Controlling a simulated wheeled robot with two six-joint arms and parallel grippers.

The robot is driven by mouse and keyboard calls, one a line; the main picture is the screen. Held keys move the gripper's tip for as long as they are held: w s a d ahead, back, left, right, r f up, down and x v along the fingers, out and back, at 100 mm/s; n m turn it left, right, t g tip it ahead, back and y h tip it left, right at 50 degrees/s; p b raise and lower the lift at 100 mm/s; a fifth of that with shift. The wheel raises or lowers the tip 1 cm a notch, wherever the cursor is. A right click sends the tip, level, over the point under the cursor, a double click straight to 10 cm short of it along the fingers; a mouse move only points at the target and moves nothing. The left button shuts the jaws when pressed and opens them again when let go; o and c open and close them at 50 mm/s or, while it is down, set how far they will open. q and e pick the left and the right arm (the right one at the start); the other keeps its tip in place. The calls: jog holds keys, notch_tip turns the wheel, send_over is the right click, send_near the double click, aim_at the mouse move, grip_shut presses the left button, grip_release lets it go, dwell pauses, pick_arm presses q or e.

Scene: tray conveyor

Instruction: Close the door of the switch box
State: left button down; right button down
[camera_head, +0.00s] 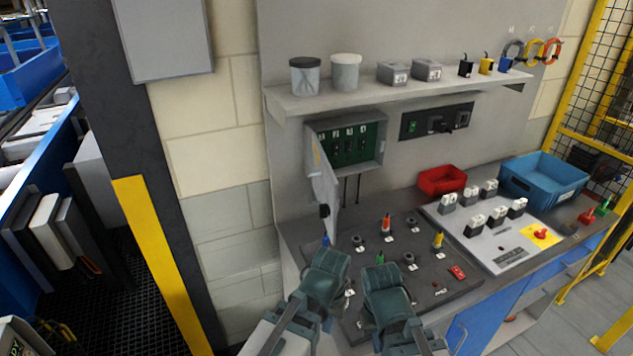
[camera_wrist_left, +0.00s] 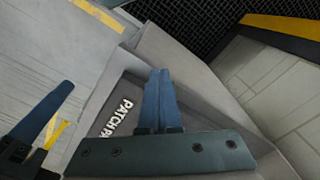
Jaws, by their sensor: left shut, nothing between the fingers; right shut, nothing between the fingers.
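The switch box (camera_head: 375,150) is fixed to the wall panel under the shelf, and its green inside with switches shows. Its grey door (camera_head: 324,188) stands open at the box's left side, swung out toward me, with a black handle (camera_head: 324,211) low on it. My left gripper (camera_head: 326,241) is shut and empty, its blue fingertips just below the handle; I cannot tell whether they touch the door. Its shut fingers (camera_wrist_left: 158,98) also show in the left wrist view. My right gripper (camera_head: 380,259) is shut and empty over the peg board, right of the left one.
The dark board (camera_head: 440,290) beneath carries several coloured pegs. A shelf (camera_head: 330,100) with jars and small boxes juts out above the box. A red bin (camera_head: 442,180), a blue crate (camera_head: 540,177) and a switch panel (camera_head: 490,240) stand to the right.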

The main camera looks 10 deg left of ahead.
pick_arm(q)
jog(key=w+a+r+n+t+h+p, duration=0.1)
jog(key=w+a+r+n+t+p, duration=0.1)
jog(key=w+a+r+p, duration=0.55)
jog(key=w+a+r+n+t+h+p, duration=0.2)
jog(key=w+r+p, duration=0.35)
jog(key=r, duration=0.55)
jog(key=w+a+r+n+t+h+p, duration=0.1)
jog(key=w+a+r+n+t+p, duration=0.1)
jog(key=w+a+r+p, duration=0.5)
jog(key=b, duration=0.8)
send_near(322, 201)
notch_tip(322, 201, down, 4)
jog(key=w, duration=0.2)
jog(key=shift+w+d, duration=0.3)
jog(key=shift+d, duration=0.35)
jog(key=shift+d, duration=0.1)
